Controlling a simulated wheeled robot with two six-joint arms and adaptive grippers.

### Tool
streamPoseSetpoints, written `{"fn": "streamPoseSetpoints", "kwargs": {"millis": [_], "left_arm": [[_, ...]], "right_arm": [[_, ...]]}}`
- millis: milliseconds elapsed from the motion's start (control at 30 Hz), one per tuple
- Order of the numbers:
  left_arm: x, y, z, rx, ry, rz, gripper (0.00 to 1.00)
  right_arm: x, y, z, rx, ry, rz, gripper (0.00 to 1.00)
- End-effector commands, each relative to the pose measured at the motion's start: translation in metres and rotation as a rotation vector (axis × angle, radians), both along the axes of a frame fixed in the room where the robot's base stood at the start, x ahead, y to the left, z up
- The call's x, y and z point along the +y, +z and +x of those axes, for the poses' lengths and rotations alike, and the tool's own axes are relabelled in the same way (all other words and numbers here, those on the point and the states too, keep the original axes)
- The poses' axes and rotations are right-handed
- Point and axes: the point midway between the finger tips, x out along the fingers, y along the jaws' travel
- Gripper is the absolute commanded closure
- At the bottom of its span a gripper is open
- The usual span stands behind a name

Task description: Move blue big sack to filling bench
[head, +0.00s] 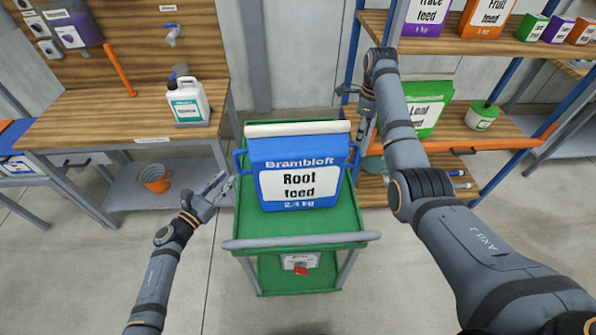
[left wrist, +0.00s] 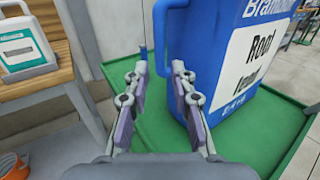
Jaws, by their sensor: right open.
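The blue big sack (head: 302,150) stands upright on a green cart (head: 345,224). Its label reads "Root feed", and it has a handle on each side. My left gripper (head: 222,186) is open and empty at the cart's left edge, left of the sack and apart from it. In the left wrist view, the sack (left wrist: 222,65) is right of the open fingers (left wrist: 159,70). My right gripper (head: 361,122) is open beside the sack's right side; whether it touches the right handle is unclear. A wooden bench (head: 95,112) with a tap above stands at the left, probably the filling bench.
A white jug (head: 187,101) stands near the bench's right end. An orange pot (head: 155,179) sits on its lower shelf. Shelving with a green feed sack (head: 428,108) and a small tub (head: 482,116) is at the right. The bench's middle is clear.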

Motion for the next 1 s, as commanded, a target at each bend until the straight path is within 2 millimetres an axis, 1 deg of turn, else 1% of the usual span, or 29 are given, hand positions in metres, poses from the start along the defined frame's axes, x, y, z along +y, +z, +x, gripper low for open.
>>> {"fn": "streamPoseSetpoints", "kwargs": {"millis": [33,200,300,400,533,800,867,1000], "left_arm": [[-0.006,0.001,0.01,-0.002,0.001,-0.004,0.76],[-0.024,0.001,0.036,-0.001,0.001,-0.004,0.76],[-0.031,0.001,0.048,0.0,0.001,-0.002,0.76],[-0.037,0.0,0.056,0.001,0.001,-0.003,0.76],[-0.04,0.0,0.061,0.001,0.001,-0.001,0.76],[-0.041,0.0,0.061,0.001,0.001,-0.001,0.76],[-0.041,0.0,0.061,0.001,0.001,-0.001,0.82],[-0.041,0.0,0.061,0.001,0.001,-0.001,1.0]], "right_arm": [[0.0,-0.012,-0.001,0.004,0.0,0.001,0.59],[0.0,-0.043,-0.001,0.004,0.0,0.0,0.59],[0.0,-0.057,0.0,0.002,0.0,0.0,0.59],[0.0,-0.067,0.0,0.0,0.0,0.0,0.59],[0.0,-0.073,0.0,0.001,0.0,0.001,0.59],[0.0,-0.074,0.0,0.0,0.0,0.0,0.59],[0.0,-0.074,0.0,0.0,0.0,0.0,0.66],[0.0,-0.074,0.0,0.0,0.0,0.0,0.85]]}}
